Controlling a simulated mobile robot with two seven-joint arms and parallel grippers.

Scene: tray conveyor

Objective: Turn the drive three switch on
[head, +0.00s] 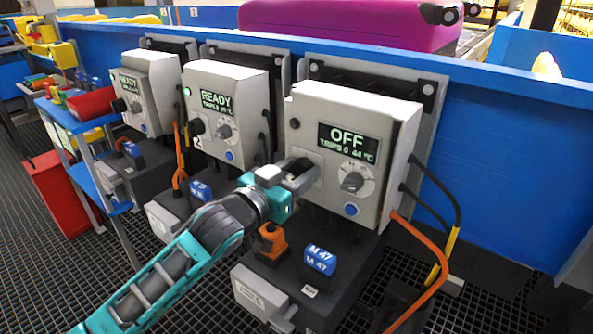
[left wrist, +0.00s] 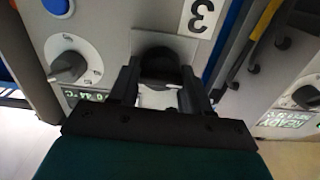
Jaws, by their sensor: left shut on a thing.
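The drive three box (head: 395,112) is a pale grey cabinet, nearest of the row in the head view. Its display (head: 347,146) reads OFF, TRIPS 0 and 44 °C. My left gripper (head: 305,172) is at the lower left of its front face. In the left wrist view, the fingers of my left gripper (left wrist: 160,85) are shut on the black drive three switch (left wrist: 158,62), one finger on each side. A label with a 3 (left wrist: 200,18) is beside the switch. The gripper hides the switch in the head view. My right gripper is not in view.
A grey dial (head: 352,182) and a blue button (head: 351,210) are close to the gripper. Two similar boxes (head: 250,88) to the left read READY. Below are a motor with a blue M 47 block (head: 319,260) and an orange cable (head: 432,262).

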